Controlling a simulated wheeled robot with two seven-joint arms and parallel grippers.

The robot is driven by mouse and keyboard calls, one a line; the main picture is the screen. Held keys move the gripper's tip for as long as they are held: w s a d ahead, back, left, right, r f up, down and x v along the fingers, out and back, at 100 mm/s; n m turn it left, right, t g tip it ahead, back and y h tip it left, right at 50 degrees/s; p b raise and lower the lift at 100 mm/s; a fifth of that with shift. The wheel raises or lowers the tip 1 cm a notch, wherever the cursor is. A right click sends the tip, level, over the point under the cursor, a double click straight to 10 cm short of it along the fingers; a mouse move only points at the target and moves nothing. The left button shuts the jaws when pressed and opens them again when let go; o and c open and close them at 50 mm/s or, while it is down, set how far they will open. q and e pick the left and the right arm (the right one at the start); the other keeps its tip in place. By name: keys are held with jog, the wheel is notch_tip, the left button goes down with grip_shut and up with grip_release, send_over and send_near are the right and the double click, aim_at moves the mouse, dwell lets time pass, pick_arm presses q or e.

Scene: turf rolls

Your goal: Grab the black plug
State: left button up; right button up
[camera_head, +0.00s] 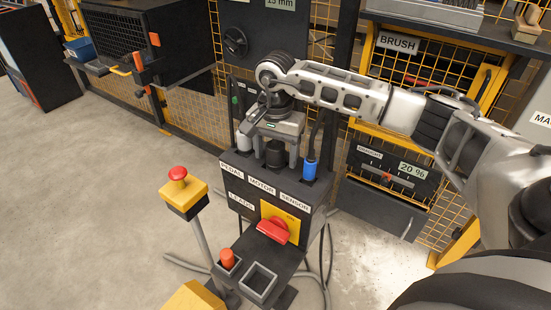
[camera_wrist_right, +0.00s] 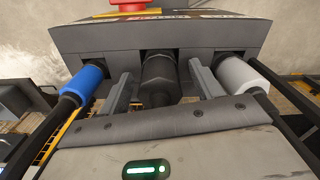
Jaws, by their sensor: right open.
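The black plug (camera_head: 275,155) stands upright in the middle socket of the dark box, above the label MOTOR. It also shows in the wrist view (camera_wrist_right: 158,80), between the two fingers of my right gripper. My right gripper (camera_head: 274,140) is open and pointed down over the plug, with one finger on each side and a gap visible to each. The fingers are partly hidden by the gripper body in the head view. My left gripper is not in view.
A blue plug (camera_head: 310,169) with a black cable stands at SENSOR, and a white plug (camera_head: 244,141) at PEDAL, both close beside the gripper. A red switch (camera_head: 273,230) is on the box front. A yellow post with a red button (camera_head: 178,174) stands left.

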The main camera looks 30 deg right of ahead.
jog(key=shift+c, duration=0.4)
jog(key=c, duration=1.1)
jog(key=shift+o, duration=0.2)
